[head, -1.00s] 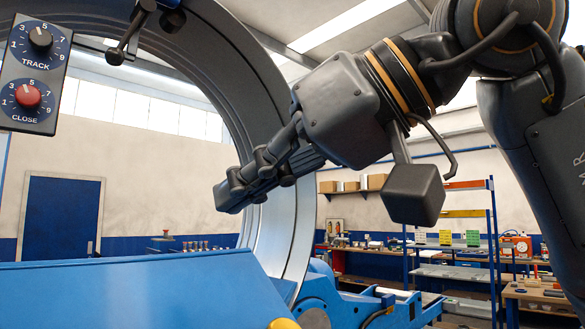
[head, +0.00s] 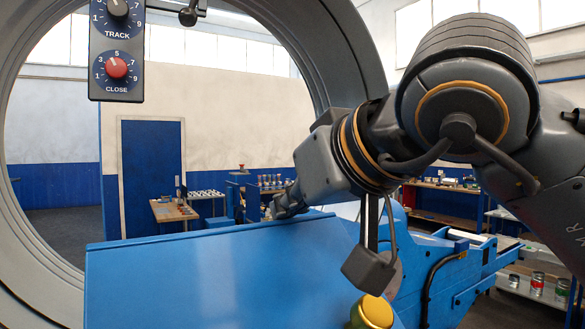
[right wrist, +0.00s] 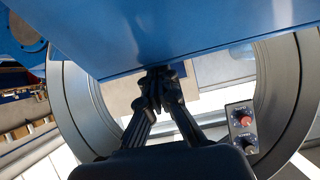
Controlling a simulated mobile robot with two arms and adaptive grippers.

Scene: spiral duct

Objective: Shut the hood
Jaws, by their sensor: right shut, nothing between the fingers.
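The hood appears to be the large blue panel (head: 210,285) with a straight upper edge, in front of a big grey ring. It also fills the top of the right wrist view (right wrist: 190,30). My right gripper (head: 284,208) is shut and empty, close to the right part of the panel's upper edge. In the right wrist view the closed fingertips (right wrist: 155,82) meet the panel's edge in the picture; I cannot tell whether they touch it. My left gripper is not in view.
The grey ring (head: 353,60) surrounds the space behind the panel. A control box (head: 117,50) with TRACK and CLOSE knobs hangs at upper left. A yellow round knob (head: 372,312) is at lower right, beside blue machine parts (head: 455,270). Benches and a blue door stand far behind.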

